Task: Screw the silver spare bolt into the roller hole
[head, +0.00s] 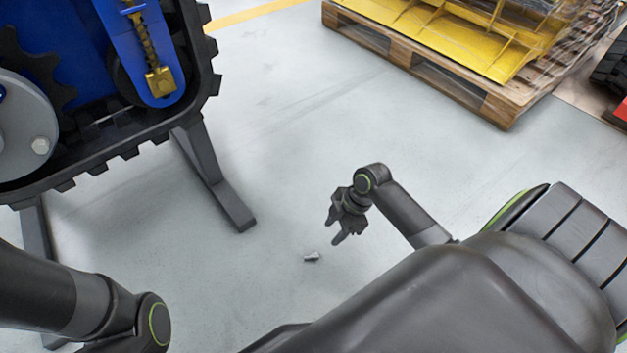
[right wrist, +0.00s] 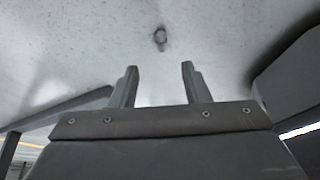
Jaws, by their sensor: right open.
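The silver bolt (head: 312,257) lies on its side on the grey floor in the head view. It also shows in the right wrist view (right wrist: 160,38), beyond the fingertips and roughly centred between them. I cannot make out an empty roller hole.
A tracked carrier with a blue frame and black track (head: 130,150) stands at the upper left on a dark metal stand (head: 212,180). A wooden pallet (head: 470,100) with yellow parts is at the upper right. The floor between them is clear.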

